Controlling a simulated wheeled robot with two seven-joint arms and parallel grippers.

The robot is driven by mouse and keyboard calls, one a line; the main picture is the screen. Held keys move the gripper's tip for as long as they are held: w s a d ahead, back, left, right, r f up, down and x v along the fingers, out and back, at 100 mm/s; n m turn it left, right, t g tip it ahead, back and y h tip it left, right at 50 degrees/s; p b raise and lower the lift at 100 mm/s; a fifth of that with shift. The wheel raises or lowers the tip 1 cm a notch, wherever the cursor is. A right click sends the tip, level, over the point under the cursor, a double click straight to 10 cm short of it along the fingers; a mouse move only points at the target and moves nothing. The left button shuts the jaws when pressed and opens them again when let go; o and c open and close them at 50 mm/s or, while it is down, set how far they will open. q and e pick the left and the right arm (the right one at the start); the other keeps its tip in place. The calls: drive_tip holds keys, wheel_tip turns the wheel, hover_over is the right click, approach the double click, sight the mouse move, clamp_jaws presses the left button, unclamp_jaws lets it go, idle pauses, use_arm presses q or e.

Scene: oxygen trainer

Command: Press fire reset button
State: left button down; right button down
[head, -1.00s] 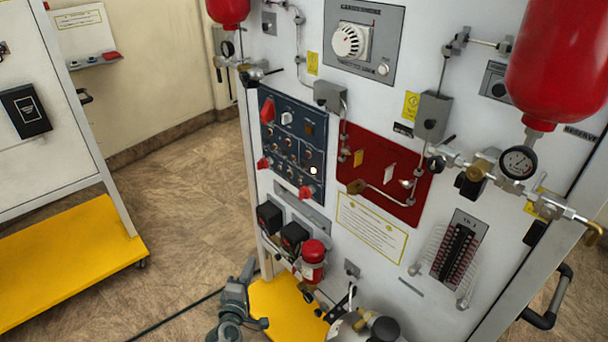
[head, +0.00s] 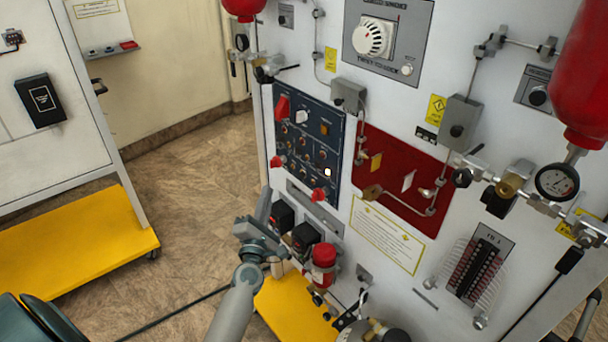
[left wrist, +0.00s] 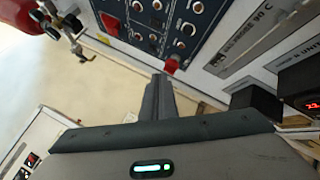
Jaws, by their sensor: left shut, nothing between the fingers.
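The dark blue control panel (head: 305,150) is on the left part of the white trainer board. It carries small round buttons, red knobs, a white knob and one bright lit button (head: 327,172). The labels are too small to read, so I cannot tell which is the fire reset button. My left gripper (head: 265,200) is shut and empty, below and left of the panel, apart from it. In the left wrist view the closed fingers (left wrist: 158,84) point towards the panel (left wrist: 165,22), with a red knob (left wrist: 172,65) just beyond the tips. My right gripper is not in view.
Black boxes (head: 282,216) and a red-capped cylinder (head: 323,265) project from the board near my left gripper. A red panel (head: 395,180) with pipes adjoins on the right. A white cabinet with a yellow base (head: 85,255) stands left, with open floor between.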

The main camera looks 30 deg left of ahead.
sight(302, 174)
use_arm(q)
drive_tip(key=shift+w, duration=0.15)
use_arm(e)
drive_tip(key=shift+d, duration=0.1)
